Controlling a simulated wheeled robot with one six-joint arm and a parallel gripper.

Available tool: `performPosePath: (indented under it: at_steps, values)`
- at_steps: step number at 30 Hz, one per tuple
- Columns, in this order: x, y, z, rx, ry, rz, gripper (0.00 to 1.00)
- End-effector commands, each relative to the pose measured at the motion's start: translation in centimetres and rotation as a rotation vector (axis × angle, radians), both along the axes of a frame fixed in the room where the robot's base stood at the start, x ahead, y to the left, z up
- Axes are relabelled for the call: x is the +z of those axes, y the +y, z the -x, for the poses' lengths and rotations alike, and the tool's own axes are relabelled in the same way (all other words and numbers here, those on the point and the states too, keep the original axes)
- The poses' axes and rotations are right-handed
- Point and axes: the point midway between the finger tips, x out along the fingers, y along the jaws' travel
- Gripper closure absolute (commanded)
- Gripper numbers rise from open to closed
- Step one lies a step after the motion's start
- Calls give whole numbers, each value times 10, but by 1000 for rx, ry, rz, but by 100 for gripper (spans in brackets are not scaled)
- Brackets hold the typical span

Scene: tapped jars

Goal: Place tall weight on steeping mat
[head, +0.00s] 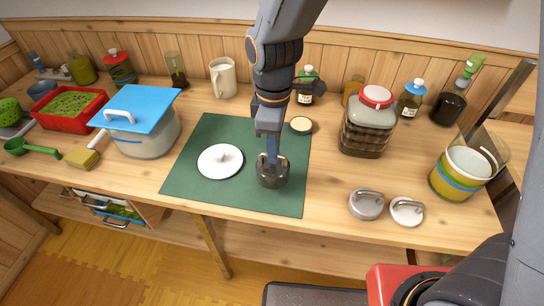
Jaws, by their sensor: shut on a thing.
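The steeping mat is the dark green mat (227,130) in the middle of the wooden counter. My gripper (271,157) points down over the right half of the mat, shut on a dark grey metal weight with a handle (272,176), which I take as the tall weight. The weight is upright, over or on the mat near its front right part. I cannot tell whether its base touches the mat. The fingertips partly hide the weight's handle.
A white knobbed lid (220,161) lies on the mat left of the weight. A small cream-topped disc (300,125) is at the mat's back right edge. A blue-lidded pot (147,138) stands left.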

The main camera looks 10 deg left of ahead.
Motion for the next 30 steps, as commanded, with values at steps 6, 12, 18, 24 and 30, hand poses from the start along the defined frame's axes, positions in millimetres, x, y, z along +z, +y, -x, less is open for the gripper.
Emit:
performPosePath:
  at_steps: [6, 12, 18, 24, 30]
  values:
    - [-27, 0, 1, 0, 2, 2, 100]
    - [-35, 0, 0, 1, 0, 0, 100]
    - [-35, 0, 0, 1, -1, 0, 100]
    - [-38, 0, 1, 1, 1, 1, 79]
    - [-38, 0, 1, 1, 1, 1, 70]
